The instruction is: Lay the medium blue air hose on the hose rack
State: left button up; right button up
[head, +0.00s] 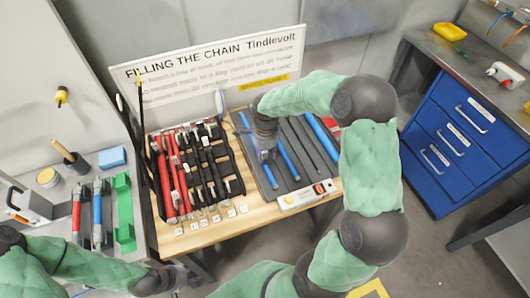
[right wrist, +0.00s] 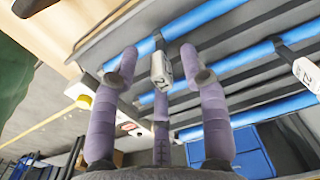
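Blue hoses lie on a grey grooved tray (head: 295,152) on the wooden table; one is the middle hose (head: 287,160), another the right hose (head: 320,138). I cannot tell which is the medium one. My right gripper (head: 265,152) is over the tray's left part. In the right wrist view its purple fingers (right wrist: 158,65) are spread apart, close to a blue hose (right wrist: 225,18) with a white tag (right wrist: 160,70); contact is unclear. A black rack (head: 208,165) with red and black hoses stands left of the tray. My left gripper (head: 180,275) is low before the table, its fingers unclear.
A sign board (head: 210,65) stands behind the table. The left bench holds a red hose (head: 77,212), a blue hose (head: 97,212), a green holder (head: 123,210) and a blue block (head: 112,157). A blue drawer cabinet (head: 465,145) stands at right, with open floor before it.

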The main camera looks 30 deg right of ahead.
notch_tip(320, 180, up, 12)
dwell(0.6)
jog(key=shift+s, duration=0.1)
dwell(0.4)
